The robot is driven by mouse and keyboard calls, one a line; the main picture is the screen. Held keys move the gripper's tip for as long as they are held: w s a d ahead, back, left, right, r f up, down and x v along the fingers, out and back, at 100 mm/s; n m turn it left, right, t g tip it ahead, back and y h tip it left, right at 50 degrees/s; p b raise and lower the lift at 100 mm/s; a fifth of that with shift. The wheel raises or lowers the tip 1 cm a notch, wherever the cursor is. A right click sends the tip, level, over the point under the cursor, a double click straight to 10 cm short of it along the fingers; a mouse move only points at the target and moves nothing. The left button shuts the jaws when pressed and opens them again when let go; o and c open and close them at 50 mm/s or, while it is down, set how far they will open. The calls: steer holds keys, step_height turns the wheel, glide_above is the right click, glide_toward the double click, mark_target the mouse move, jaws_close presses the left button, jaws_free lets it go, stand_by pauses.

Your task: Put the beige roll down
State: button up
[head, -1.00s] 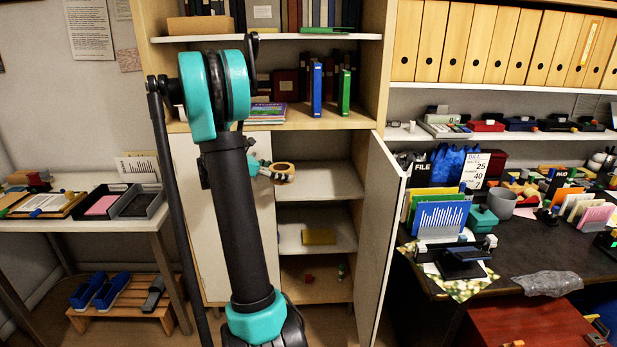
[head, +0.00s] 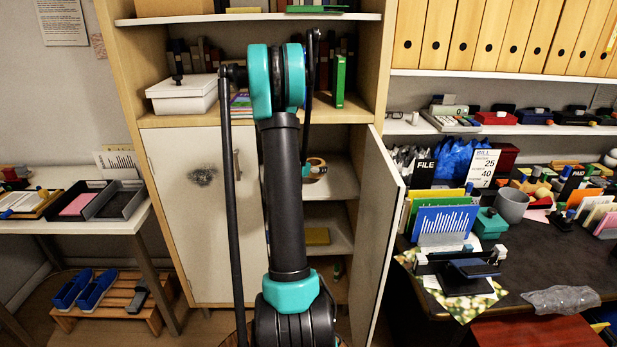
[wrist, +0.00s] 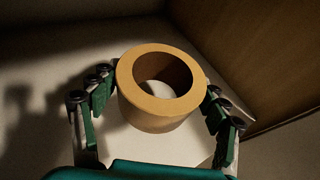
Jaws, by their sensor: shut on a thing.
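The beige roll (wrist: 150,117) is a wide ring, hole facing up, between the fingers of my gripper (wrist: 160,84) in the wrist view. My gripper is shut on it, with green fingers on both sides. In the head view the roll (head: 317,161) shows small inside the open right half of the cabinet, over the upper white shelf (head: 340,180). My arm hides most of the gripper there. Pale shelf surface shows around and through the roll; I cannot tell whether the roll touches it.
The open cabinet door (head: 377,235) stands to the right, and the closed door (head: 195,215) to the left. A brown wall (wrist: 255,60) rises right of the roll in the wrist view. A yellow block (head: 317,236) lies on the lower shelf. The upper shelf looks clear around the roll.

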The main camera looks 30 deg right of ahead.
mark_target(313, 184)
steer(key=shift+a+f, duration=0.1)
steer(key=shift+f, duration=2.25)
steer(key=shift+f, duration=0.1)
steer(key=o, duration=1.3)
